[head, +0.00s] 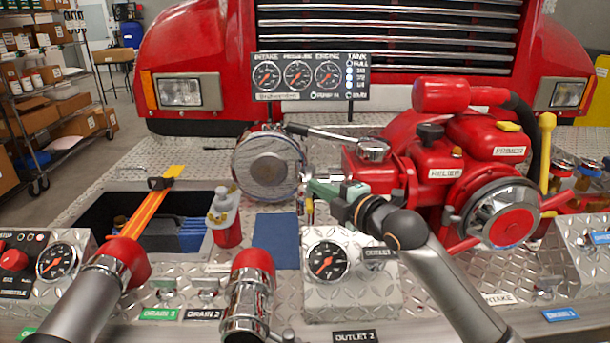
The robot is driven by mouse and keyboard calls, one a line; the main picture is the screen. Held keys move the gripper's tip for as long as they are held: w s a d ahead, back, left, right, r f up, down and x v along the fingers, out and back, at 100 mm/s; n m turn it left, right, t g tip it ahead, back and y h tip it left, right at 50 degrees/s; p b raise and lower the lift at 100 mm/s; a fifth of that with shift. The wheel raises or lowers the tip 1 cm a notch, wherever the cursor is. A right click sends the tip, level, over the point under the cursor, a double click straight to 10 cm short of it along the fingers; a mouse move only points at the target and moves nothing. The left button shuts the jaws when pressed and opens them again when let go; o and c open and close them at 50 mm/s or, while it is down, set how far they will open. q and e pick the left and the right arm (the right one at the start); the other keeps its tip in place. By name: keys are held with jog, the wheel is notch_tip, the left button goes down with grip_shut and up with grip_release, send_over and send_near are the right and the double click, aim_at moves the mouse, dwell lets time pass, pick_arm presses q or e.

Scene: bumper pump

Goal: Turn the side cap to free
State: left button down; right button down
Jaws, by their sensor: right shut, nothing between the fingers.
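A large round chrome cap (268,166), which looks like the side cap, faces me just left of the red pump engine. My right gripper (309,189) reaches in from the lower right, with its tips at or very near the cap's right edge. I cannot tell whether they touch it. The gripper is shut and holds nothing.
A gauge panel (311,76) stands behind the cap. The red engine (445,160) is close on the right. A recessed bin (95,213) opens at left, with a red bottle (228,232) beside it. An outlet gauge (327,261) is in front.

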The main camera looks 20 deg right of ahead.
aim_at(305, 186)
jog(key=x, duration=0.2)
jog(key=d+x, duration=0.1)
jog(key=x, duration=0.2)
jog(key=d+x, duration=0.1)
jog(key=x, duration=0.2)
jog(key=shift+w+f+b, duration=0.2)
jog(key=shift+w+b, duration=0.1)
jog(key=shift+w, duration=0.05)
jog(key=shift+w+d, duration=0.2)
jog(key=shift+w, duration=0.3)
